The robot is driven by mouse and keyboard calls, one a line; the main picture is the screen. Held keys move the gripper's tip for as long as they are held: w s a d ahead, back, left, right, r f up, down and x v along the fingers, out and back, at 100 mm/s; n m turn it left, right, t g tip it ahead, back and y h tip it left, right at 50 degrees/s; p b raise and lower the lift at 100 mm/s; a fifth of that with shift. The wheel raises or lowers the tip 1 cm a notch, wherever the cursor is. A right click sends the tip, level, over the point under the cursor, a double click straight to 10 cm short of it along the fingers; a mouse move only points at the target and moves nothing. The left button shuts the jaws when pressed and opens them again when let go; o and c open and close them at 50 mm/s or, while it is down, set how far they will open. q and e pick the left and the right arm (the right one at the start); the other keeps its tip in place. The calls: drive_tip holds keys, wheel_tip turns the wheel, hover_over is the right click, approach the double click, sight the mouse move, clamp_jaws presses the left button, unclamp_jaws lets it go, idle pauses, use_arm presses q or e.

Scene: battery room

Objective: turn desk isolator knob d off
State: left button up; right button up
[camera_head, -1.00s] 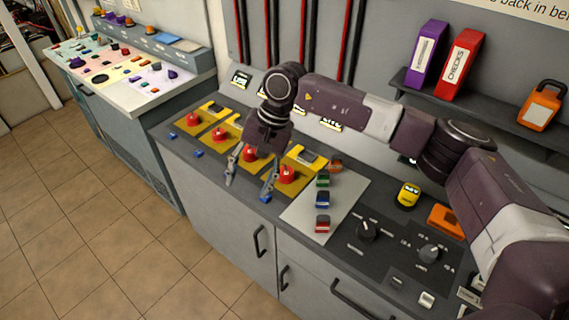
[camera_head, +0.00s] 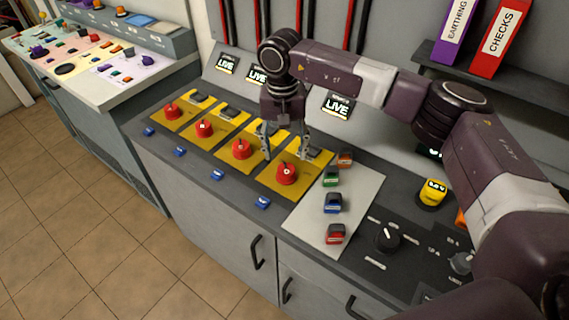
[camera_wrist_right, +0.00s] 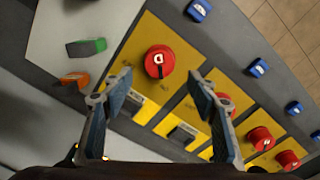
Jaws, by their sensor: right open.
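Red isolator knobs stand in a row on yellow plates on the desk. The rightmost red knob (camera_head: 287,173) has a pale letter on top; in the right wrist view this knob (camera_wrist_right: 159,61) shows what looks like a D, with a dark slot toward the gripper. Its yellow plate (camera_head: 268,187) lies under it. My right gripper (camera_head: 286,146) is open and empty, pointing down behind and above this knob, apart from it. In the right wrist view the gripper's fingers (camera_wrist_right: 163,90) stand spread, with the knob beyond their tips. My left gripper is not in view.
Blue tags (camera_head: 262,202) lie along the desk's front edge. A grey plate (camera_head: 357,203) with small coloured blocks lies right of the knobs. Lit LIVE signs (camera_head: 337,105) stand behind. A black dial (camera_head: 388,238) is further right. Another console (camera_head: 110,85) stands at left.

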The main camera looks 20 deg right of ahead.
sight(286, 169)
wheel_tip(286, 169, down, 6)
drive_tip(key=shift+s+d+r+p, duration=0.1)
drive_tip(key=shift+s+p, duration=0.05)
drive_tip(key=shift+p, duration=0.55)
drive_tip(key=shift+s, duration=0.1)
drive_tip(key=shift+c, duration=0.7)
drive_tip(key=c, duration=1)
